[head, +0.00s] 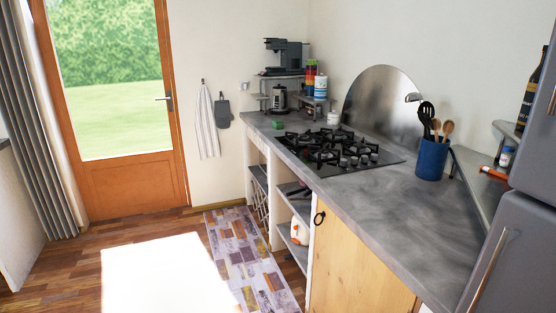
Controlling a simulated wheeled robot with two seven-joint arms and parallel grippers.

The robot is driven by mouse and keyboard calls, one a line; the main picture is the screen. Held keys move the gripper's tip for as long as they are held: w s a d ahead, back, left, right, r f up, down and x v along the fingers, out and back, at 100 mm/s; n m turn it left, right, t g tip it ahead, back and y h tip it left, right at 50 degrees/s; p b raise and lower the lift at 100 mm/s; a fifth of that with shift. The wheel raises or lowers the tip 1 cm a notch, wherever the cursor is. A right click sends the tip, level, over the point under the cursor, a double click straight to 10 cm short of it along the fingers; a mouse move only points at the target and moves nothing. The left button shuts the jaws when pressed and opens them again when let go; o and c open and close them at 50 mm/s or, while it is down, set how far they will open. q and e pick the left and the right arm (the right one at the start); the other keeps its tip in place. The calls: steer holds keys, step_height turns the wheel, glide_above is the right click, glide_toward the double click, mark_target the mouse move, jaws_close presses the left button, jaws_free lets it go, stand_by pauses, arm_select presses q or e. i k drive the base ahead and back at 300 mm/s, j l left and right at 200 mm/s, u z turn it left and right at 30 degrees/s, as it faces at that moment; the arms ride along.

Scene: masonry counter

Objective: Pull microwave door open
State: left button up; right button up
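No microwave that I can make out shows in the head view. A dark appliance (287,55) stands on a small raised shelf in the back corner; it looks like a coffee machine. A grey cabinet-like appliance (520,245) with metal handles is cut off by the right edge; it looks like a fridge. Neither of my grippers is in view.
The grey counter (400,200) runs along the right wall, with a gas hob (335,150) and a blue utensil holder (432,158) on it. A wooden cabinet door (350,260) is below. A patterned rug (245,260) lies on the clear wooden floor.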

mark_target(264, 160)
steer(key=i+j+u, duration=0.4)
steer(key=i, duration=0.6)
steer(key=i+u, duration=0.35)
steer(key=i, duration=0.65)
